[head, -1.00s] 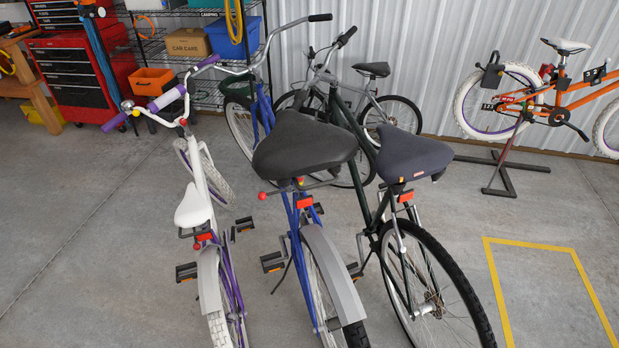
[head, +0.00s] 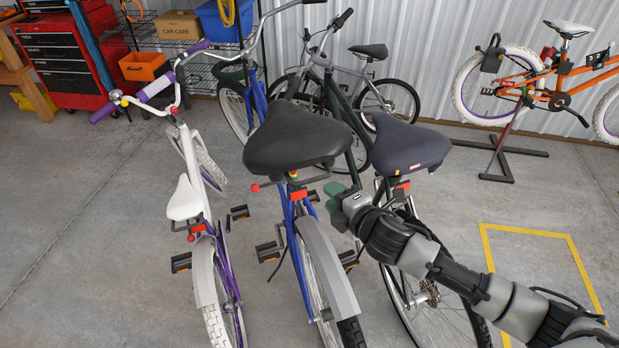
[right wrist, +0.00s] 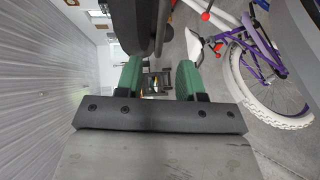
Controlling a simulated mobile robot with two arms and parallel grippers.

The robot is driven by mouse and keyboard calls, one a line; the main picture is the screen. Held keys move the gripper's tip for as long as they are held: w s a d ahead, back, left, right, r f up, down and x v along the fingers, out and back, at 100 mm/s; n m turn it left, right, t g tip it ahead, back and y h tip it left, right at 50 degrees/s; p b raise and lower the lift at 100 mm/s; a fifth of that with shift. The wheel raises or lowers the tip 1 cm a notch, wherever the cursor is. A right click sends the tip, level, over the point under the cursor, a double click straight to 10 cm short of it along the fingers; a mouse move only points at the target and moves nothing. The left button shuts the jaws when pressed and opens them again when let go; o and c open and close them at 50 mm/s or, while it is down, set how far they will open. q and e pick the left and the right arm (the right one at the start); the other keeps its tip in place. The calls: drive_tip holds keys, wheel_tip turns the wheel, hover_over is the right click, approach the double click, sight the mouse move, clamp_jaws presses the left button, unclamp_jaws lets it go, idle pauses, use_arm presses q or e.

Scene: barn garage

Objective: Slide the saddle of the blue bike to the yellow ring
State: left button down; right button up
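The blue bike (head: 290,220) stands in the middle of the head view, between a white-and-purple bike and a dark green bike. Its wide black saddle (head: 295,140) sits on top of its post. A small yellow-and-red spot (head: 293,175) shows just below the saddle; I cannot tell if it is the yellow ring. A lever with a red ball (head: 256,187) sticks out left there. My right gripper (head: 337,197) is below and right of that saddle, apart from it. In the right wrist view its green fingers (right wrist: 157,82) are spread and empty. My left gripper is not in view.
The dark green bike's saddle (head: 408,147) is close above my right arm. The white saddle (head: 186,200) of the purple bike is at left. An orange bike (head: 550,85) stands at the back right. The floor by the yellow floor marking (head: 525,233) is clear.

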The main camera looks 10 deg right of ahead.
sight(312, 179)
drive_tip(key=p+x, duration=0.1)
drive_tip(key=x, duration=0.8)
clamp_jaws()
